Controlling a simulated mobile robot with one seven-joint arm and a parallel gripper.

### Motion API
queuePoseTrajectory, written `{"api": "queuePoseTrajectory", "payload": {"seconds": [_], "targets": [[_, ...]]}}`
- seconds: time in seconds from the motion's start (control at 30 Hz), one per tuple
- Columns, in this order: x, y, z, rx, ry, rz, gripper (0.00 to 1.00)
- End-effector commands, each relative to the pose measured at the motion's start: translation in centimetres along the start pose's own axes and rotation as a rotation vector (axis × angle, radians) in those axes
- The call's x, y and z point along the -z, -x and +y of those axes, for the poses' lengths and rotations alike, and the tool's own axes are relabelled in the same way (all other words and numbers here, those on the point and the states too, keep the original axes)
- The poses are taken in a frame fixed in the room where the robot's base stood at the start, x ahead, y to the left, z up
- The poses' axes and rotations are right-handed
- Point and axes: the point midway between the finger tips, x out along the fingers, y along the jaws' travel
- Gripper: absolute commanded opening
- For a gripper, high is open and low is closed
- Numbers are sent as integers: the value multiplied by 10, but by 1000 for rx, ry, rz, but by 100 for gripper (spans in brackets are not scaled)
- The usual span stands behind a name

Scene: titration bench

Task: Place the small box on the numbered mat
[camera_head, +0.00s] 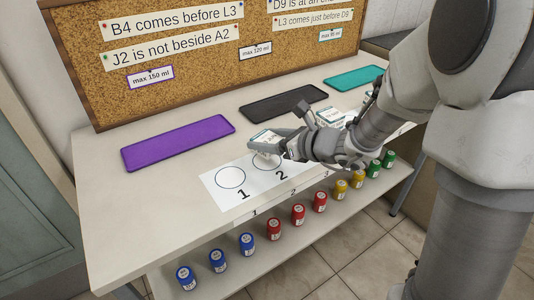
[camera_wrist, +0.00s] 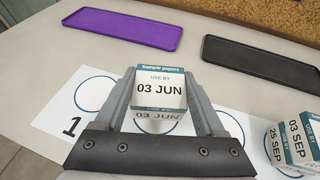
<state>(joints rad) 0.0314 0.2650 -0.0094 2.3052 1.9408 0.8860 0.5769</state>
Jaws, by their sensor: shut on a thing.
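A small white box with a teal band (camera_wrist: 161,93), marked "Sample papers, use by 03 JUN", is between the fingers of my gripper (camera_wrist: 163,100) in the wrist view. My gripper is shut on it. In the head view the box (camera_head: 267,138) is over circle 2 of the white numbered mat (camera_head: 212,189), and my gripper (camera_head: 280,142) comes in from the right. Circle 1 (camera_head: 230,178) is empty.
Other small boxes stand to the right, one marked "03 SEP" (camera_wrist: 297,142). Purple (camera_head: 178,142), black (camera_head: 283,103) and teal (camera_head: 353,78) trays lie behind the mat. Several coloured jars, such as a blue one (camera_head: 217,260), stand on the lower shelf. A corkboard (camera_head: 180,62) rises at the back.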

Motion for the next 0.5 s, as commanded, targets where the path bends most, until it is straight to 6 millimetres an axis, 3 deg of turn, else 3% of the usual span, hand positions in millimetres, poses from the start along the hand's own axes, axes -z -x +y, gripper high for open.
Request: {"api": "queuePoseTrajectory", "payload": {"seconds": [0.2,0.5], "targets": [[33,-13,0,-1,-2,3,16],[33,-13,0,0,-1,1,16]]}}
